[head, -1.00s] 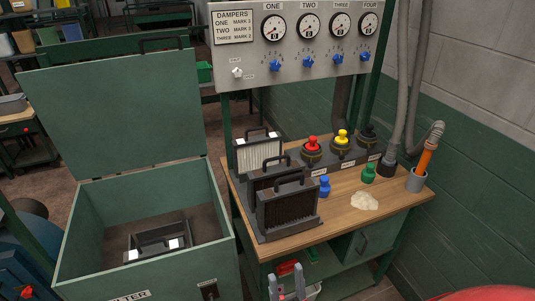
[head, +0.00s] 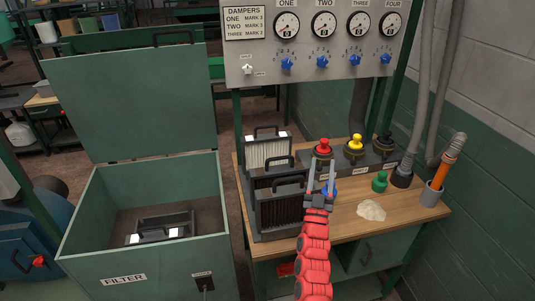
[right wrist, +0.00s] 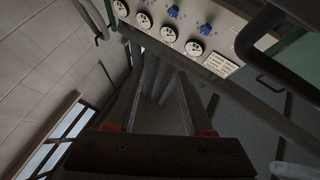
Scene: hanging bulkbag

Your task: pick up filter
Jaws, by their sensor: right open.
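Several filters in dark frames with top handles stand in a rack on the wooden bench, left side: a pale-faced filter (head: 266,153) at the back and a dark-faced filter (head: 279,211) in front, with another dark one between them. One more framed piece (head: 163,228) lies inside the open green box marked FILTER (head: 150,264). My right gripper (head: 321,174) is open and empty, pointing up, just right of the front filter and apart from it. In the right wrist view its two fingers (right wrist: 162,85) are spread with nothing between them. My left gripper is out of view.
A red knob (head: 323,147), a yellow knob (head: 354,144) and a black one stand behind my right gripper. A blue bottle-like piece is partly hidden by it. A green piece (head: 380,181), a pale heap (head: 371,210) and an orange-handled tool (head: 440,174) are at right. The damper panel (head: 310,68) hangs above.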

